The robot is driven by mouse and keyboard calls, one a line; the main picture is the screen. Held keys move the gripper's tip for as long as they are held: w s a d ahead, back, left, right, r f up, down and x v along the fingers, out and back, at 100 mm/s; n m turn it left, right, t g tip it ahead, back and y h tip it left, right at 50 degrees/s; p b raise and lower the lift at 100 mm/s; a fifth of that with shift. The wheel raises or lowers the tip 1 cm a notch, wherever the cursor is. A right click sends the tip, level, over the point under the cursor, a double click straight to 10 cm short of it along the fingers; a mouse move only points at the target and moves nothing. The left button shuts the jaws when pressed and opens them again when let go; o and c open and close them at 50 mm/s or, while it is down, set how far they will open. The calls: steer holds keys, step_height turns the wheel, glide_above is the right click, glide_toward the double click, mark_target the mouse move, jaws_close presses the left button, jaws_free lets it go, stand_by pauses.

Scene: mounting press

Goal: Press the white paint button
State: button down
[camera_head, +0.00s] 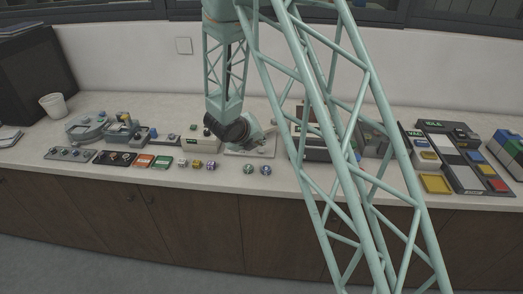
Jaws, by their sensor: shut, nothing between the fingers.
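My gripper (266,142) is small in the head view, at the end of the teal lattice arm, just above a pale panel (258,152) at the middle of the counter. Its fingers are shut with nothing visible between them. I cannot tell whether the fingertips touch the panel. I cannot pick out the white paint button for certain; it is too small to tell or hidden behind the arm. Small round pieces (249,169) stand on the counter just in front of the gripper.
The long white counter (310,181) carries control boxes and panels at left. At right are a yellow tray (436,184) and several coloured blocks. My lattice arm hides the centre right.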

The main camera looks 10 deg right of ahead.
mark_target(260, 150)
steer(key=shift+f+b, duration=0.85)
steer(key=shift+f, duration=0.05)
stand_by(1.4)
steer(key=shift+r, duration=0.15)
stand_by(0.3)
steer(key=shift+r+p, duration=0.65)
steer(key=shift+r, duration=0.1)
steer(key=shift+r+p, duration=1.8)
steer(key=shift+r, duration=0.75)
